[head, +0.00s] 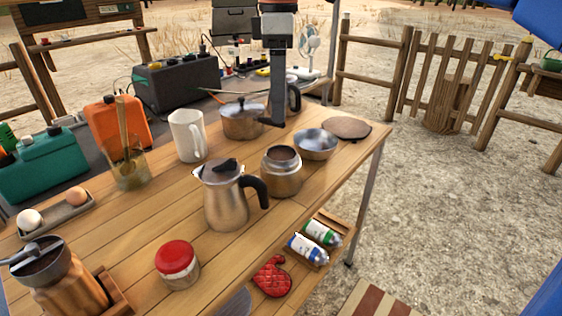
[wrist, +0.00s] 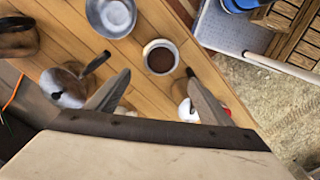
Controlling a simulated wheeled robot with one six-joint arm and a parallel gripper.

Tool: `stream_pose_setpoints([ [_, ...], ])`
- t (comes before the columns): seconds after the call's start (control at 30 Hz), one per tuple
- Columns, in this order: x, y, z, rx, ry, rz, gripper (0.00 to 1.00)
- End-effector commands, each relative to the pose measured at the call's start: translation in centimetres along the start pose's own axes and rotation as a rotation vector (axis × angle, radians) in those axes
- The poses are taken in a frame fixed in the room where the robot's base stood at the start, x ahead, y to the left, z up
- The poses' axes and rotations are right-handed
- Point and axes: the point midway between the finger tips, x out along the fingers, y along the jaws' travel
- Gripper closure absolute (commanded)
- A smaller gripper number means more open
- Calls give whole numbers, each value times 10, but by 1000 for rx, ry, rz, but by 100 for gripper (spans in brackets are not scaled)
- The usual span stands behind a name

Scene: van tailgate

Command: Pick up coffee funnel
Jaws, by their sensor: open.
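No separate coffee funnel stands out. The metal moka pot base (head: 282,172) stands open on the wooden table; it also shows in the wrist view, where a pale round rim (wrist: 146,49) surrounds a dark brown round filling (wrist: 161,59). I cannot tell whether this is the funnel seated in the base. The metal moka pot top (head: 226,200), with spout and black handle, stands just left of and nearer than the base. My gripper (wrist: 158,71) is open and empty above the table. In the wrist view its fingertips flank the lower part of the round rim, apart from it.
A metal bowl (head: 316,146) stands just behind the base, and a lidded pot (head: 242,124) farther back. A white mug (head: 187,135), a glass (head: 128,170) and a red-lidded jar (head: 177,266) stand to the left. A round brown board (head: 347,128) lies near the right table edge.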

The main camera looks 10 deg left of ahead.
Motion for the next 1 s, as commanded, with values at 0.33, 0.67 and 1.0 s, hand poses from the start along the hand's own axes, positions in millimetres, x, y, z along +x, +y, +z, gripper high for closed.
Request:
stream_pose_setpoints([
  [0.33, 51, 0, 0, 1, -1, -1, 26],
  [0.67, 78, -2, 2, 1, -1, -1, 26],
  [1.0, 108, -2, 2, 1, 2, 1, 26],
])
